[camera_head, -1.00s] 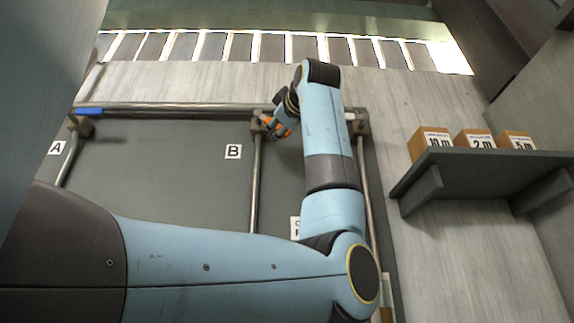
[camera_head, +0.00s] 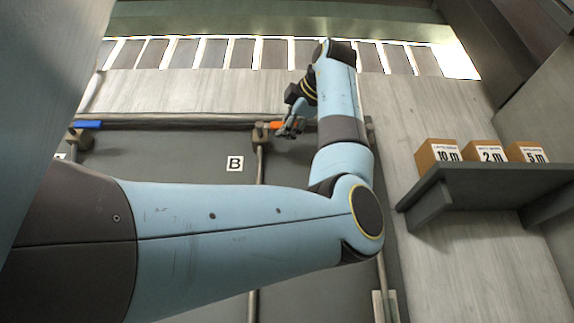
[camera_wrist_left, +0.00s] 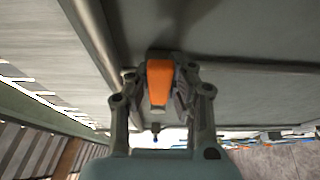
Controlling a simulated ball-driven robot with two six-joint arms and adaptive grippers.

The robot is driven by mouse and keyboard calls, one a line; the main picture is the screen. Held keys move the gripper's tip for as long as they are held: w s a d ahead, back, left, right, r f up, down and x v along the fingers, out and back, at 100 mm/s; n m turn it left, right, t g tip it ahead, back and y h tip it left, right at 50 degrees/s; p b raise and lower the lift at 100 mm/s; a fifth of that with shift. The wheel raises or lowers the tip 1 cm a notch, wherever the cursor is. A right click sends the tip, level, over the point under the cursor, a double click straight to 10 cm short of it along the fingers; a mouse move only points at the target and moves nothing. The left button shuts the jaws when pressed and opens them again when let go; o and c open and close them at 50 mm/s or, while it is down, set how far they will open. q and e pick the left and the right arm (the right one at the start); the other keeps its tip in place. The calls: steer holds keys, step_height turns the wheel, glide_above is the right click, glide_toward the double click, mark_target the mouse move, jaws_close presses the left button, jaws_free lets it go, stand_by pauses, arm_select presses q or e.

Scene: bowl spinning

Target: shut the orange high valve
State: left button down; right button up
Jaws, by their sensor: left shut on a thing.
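The orange valve handle (camera_head: 276,125) is at the top of the pipe frame, just right of the brown valve body (camera_head: 260,134) above label B. It lies roughly level, along the top pipe. My left gripper (camera_head: 291,127) is at the handle's right end and hides part of it. In the left wrist view the orange handle (camera_wrist_left: 159,80) sits between the two fingers, and the gripper (camera_wrist_left: 160,98) is shut on it. My right gripper is not in view.
A blue handle (camera_head: 88,124) lies along the top pipe at the left. A shelf (camera_head: 485,178) at the right bears boxes marked 10 m (camera_head: 438,153), 2 m (camera_head: 490,153) and 5 m (camera_head: 533,153). My left arm covers much of the dark panel (camera_head: 180,160).

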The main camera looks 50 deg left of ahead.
arm_select(q)
steer(key=shift+r, duration=0.2)
steer(key=c, duration=1.2)
jaws_free()
steer(key=shift+f, duration=0.1)
steer(key=shift+o, duration=0.2)
steer(key=shift+d, duration=0.1)
steer(key=v, duration=1.2)
